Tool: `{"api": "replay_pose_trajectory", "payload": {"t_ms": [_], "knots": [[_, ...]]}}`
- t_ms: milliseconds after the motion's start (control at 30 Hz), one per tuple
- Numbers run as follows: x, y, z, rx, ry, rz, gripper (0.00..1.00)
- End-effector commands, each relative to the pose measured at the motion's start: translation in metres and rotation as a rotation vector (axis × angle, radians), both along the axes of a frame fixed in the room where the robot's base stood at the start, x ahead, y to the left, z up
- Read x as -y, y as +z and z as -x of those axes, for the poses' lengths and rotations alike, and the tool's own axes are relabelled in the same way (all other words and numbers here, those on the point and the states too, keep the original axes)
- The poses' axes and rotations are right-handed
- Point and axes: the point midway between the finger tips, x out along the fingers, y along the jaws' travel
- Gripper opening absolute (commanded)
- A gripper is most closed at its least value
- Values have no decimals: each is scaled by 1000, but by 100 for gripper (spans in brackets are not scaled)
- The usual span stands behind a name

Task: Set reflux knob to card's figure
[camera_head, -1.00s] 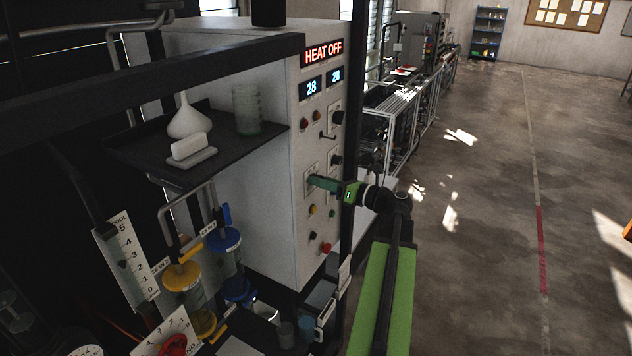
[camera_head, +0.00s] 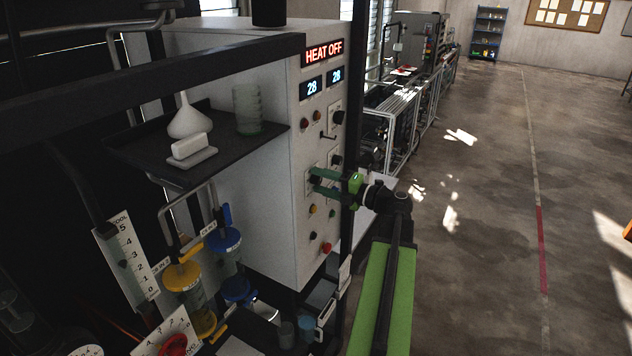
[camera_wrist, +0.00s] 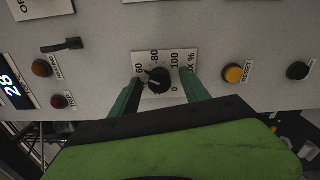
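The reflux knob (camera_wrist: 159,80) is round and black, on a white scale plate (camera_wrist: 178,57) marked with 60, 80, 100, 0 and a partly hidden "X %". Its light mark seems to point up-left, between 60 and 80; I cannot read it exactly. My gripper (camera_head: 313,180) is at the cabinet's front panel, and in the wrist view (camera_wrist: 160,79) its two green fingers stand apart on either side of the knob. The gripper is open, with a gap between each finger and the knob. I cannot make out a card with a legible figure.
The white cabinet (camera_head: 250,205) has a "HEAT OFF" display (camera_head: 323,52) and two readouts of 28. A dark shelf (camera_head: 135,150) holds glassware.

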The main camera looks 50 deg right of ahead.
Motion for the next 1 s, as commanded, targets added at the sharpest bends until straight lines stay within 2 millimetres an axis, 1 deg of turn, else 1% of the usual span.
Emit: {"api": "replay_pose_trajectory", "payload": {"t_ms": [267,367,700,833,1000], "knots": [[1,0,2,1,-2,1,54],[3,0,12,1,-3,1,54],[15,0,58,1,-4,1,54],[17,0,67,2,-2,1,54],[17,0,68,2,-2,1,54]]}}
